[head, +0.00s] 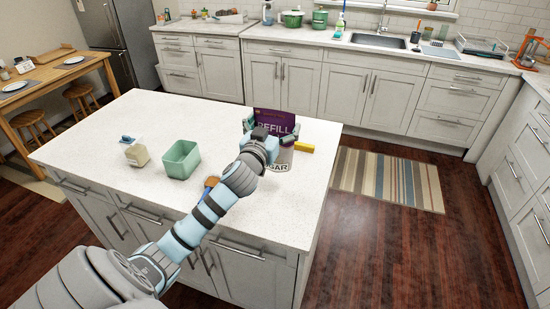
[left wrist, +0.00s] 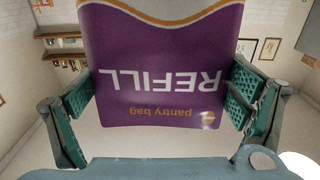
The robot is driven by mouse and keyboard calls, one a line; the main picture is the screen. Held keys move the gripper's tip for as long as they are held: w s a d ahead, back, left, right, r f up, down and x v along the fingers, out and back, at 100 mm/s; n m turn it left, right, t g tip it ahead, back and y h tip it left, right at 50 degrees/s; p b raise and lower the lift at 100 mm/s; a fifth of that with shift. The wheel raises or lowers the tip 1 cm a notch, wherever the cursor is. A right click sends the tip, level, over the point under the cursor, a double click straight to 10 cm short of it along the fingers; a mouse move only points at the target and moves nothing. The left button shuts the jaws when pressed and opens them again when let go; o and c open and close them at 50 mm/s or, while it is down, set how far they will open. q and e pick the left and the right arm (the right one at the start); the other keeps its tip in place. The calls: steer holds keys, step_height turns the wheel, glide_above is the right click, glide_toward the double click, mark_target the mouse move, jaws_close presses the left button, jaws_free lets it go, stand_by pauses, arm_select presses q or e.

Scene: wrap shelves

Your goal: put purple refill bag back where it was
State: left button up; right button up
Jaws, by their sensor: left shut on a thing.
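The purple refill bag (head: 273,122) is over the far right part of the white island; it has "REFILL" on its front. My left gripper (head: 272,136) is shut on it, with one finger on each side. In the left wrist view the bag (left wrist: 160,75) fills the middle, upside down, between the green finger pads. A white surface with the letters "GAR" shows below the gripper; I cannot tell whether it is the bag's lower part or another container. My arm hides part of the bag, and whether its base touches the island is unclear. My right gripper is not in view.
On the island (head: 110,118) stand an open green box (head: 180,160) and a small cream jar (head: 137,155), with a blue piece (head: 127,139) near the jar. A yellow block (head: 303,147) lies right of the bag. A brown-and-blue item (head: 210,183) is partly hidden by my arm.

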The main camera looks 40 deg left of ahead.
arm_select(q)
step_height(320, 180, down, 9)
steer(key=shift+r+b, duration=0.1)
steer(key=shift+b, duration=1)
steer(key=o, duration=1.6)
steer(key=shift+w, duration=0.1)
steer(key=shift+o, duration=0.2)
steer(key=shift+d, duration=0.1)
steer(key=b+v, duration=0.1)
steer(key=v, duration=1.1)
